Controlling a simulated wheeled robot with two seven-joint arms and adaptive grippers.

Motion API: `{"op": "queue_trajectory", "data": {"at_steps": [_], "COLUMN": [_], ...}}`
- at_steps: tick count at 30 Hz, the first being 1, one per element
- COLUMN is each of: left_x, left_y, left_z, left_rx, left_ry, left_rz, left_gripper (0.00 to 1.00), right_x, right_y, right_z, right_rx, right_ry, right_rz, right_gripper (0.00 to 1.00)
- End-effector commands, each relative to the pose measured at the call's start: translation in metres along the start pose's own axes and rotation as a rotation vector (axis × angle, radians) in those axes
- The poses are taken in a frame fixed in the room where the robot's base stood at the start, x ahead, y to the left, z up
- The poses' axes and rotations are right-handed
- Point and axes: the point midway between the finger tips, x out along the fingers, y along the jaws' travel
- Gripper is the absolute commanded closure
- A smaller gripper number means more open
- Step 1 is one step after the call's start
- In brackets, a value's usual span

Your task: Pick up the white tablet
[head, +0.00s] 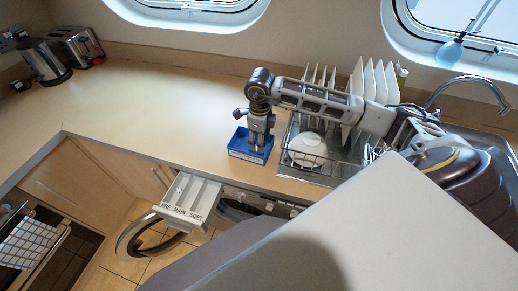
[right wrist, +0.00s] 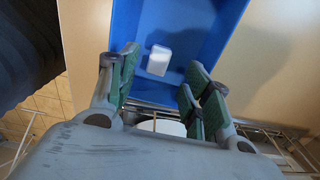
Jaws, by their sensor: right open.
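The white tablet (right wrist: 158,60) is a small white block lying in the blue box (right wrist: 185,20) in the right wrist view. The blue box (head: 238,151) stands on the counter near its front edge in the head view, and the tablet cannot be made out there. My right gripper (head: 258,147) points down at the blue box. In the right wrist view my right gripper (right wrist: 162,72) is open, its green-padded fingers on either side of the tablet with gaps, not touching it. My left gripper is not in view.
A wire dish rack (head: 310,152) with white plates stands close right of the box. The washing machine's detergent drawer (head: 190,200) is pulled out below the counter. A kettle (head: 42,62) and toaster (head: 78,47) stand far left. The counter (head: 150,95) left of the box is clear.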

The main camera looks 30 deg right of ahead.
Motion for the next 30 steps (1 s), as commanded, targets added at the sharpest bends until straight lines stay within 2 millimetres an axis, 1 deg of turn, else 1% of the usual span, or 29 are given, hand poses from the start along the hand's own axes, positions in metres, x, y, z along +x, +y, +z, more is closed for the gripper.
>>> {"op": "queue_trajectory", "data": {"at_steps": [1, 4, 7, 10, 14, 26, 30], "left_x": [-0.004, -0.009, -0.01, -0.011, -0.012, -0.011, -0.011], "left_y": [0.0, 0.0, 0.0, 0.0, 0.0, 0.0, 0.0], "left_z": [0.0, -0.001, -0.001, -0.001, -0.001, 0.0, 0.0], "left_rx": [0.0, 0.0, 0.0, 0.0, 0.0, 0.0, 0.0], "left_ry": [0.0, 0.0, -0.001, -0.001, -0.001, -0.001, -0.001], "left_rz": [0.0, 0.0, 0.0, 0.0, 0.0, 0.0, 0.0], "left_gripper": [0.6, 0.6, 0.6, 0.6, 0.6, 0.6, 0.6], "right_x": [0.004, 0.015, 0.026, 0.033, 0.036, 0.037, 0.037], "right_y": [0.002, 0.004, 0.003, 0.003, 0.003, 0.002, 0.002], "right_z": [0.001, 0.001, 0.001, 0.002, 0.002, 0.002, 0.002], "right_rx": [0.0, -0.001, 0.0, 0.001, 0.0, 0.0, 0.0], "right_ry": [0.002, 0.003, 0.003, 0.001, 0.0, 0.0, 0.0], "right_rz": [0.003, 0.003, 0.002, 0.001, -0.001, 0.0, -0.001], "right_gripper": [0.51, 0.51, 0.51, 0.51, 0.51, 0.51, 0.68]}}
